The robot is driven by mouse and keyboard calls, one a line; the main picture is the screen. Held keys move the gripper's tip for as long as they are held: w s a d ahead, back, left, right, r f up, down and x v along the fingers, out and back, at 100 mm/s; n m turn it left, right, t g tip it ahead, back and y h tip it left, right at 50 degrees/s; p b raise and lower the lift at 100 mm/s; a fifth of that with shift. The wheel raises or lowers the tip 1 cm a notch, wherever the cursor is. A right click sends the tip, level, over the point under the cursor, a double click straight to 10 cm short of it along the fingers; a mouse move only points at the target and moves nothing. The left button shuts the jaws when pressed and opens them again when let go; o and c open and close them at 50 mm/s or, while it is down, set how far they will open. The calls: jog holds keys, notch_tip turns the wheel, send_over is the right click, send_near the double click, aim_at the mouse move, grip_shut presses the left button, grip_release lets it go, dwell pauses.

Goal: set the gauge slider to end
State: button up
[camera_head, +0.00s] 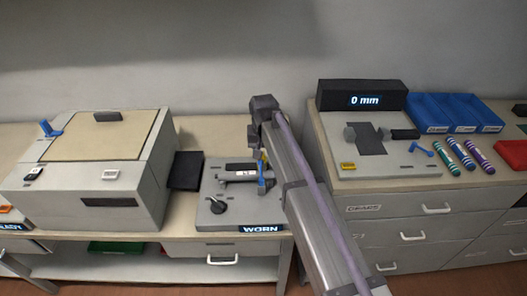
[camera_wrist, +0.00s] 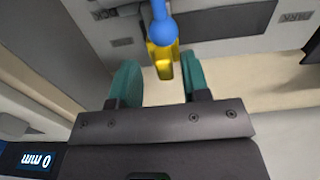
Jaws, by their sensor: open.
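A yellow block (camera_wrist: 161,60) with a blue ball knob (camera_wrist: 164,29) shows at the top centre of the wrist view; it looks like the gauge slider, on a grey plate. In the head view, a blue upright handle (camera_head: 264,182) and a bit of yellow (camera_head: 262,157) stand at the right of the grey fixture (camera_head: 218,215) marked WORN. My gripper (camera_wrist: 160,72) is open, its teal fingertips on either side of the yellow block. I cannot tell whether they touch it. In the head view my arm hides part of the fixture, and the fingertips are not clear.
A large printer-like box (camera_head: 100,170) stands left. On the right bench are a display reading 0 mm (camera_head: 365,100), blue bins (camera_head: 450,113) and several coloured tubes (camera_head: 462,155).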

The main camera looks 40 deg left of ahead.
notch_tip(320, 180, up, 10)
jog(key=p, duration=0.8)
jog(key=shift+p, duration=0.4)
jog(key=d+m, duration=0.9)
jog(key=d, duration=5.6)
jog(key=shift+w+f, duration=0.3)
jog(key=shift+w, duration=0.05)
